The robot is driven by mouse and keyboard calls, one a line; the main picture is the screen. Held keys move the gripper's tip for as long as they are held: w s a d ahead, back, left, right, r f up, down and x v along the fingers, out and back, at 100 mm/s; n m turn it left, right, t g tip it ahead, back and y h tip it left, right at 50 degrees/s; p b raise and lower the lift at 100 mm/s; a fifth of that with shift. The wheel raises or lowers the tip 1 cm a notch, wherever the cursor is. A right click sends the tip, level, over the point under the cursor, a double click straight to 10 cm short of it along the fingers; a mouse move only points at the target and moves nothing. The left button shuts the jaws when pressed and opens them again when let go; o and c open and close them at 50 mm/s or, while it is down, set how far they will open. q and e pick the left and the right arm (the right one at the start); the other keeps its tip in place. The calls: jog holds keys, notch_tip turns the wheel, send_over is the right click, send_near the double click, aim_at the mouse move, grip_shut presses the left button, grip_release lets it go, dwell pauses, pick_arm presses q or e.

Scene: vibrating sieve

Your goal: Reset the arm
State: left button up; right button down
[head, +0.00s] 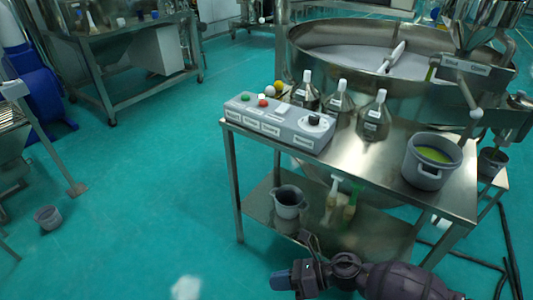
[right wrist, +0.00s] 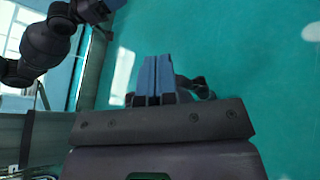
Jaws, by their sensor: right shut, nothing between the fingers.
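My right arm comes in at the bottom of the head view, in front of the steel table. My right gripper (head: 281,280) points left over the green floor, clear of the table. In the right wrist view its blue fingers (right wrist: 153,78) are shut together with nothing between them. My left gripper does not show clearly in either view.
The steel table (head: 400,190) carries a grey control box (head: 275,127), several metal bottles (head: 340,97) and a grey pot (head: 428,162). A jug (head: 288,203) stands on its lower shelf. The large round sieve (head: 340,60) is behind. Open floor (head: 150,180) lies left.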

jog(key=w+d+r+m+t+h, duration=0.2)
jog(key=d+m+t+h, duration=0.4)
jog(key=d+m+t, duration=1.35)
jog(key=s+d+f+m+g+h, duration=0.1)
jog(key=s+d+m+g+h, duration=0.3)
jog(key=s+d+m, duration=0.5)
jog(key=s+d+f+m+g+h, duration=0.25)
jog(key=d+m+g+h, duration=0.25)
jog(key=d+m, duration=0.5)
jog(key=w+a+m+t, duration=0.1)
jog(key=a+m, duration=0.6)
jog(key=a, duration=0.7)
jog(key=shift+f, duration=0.15)
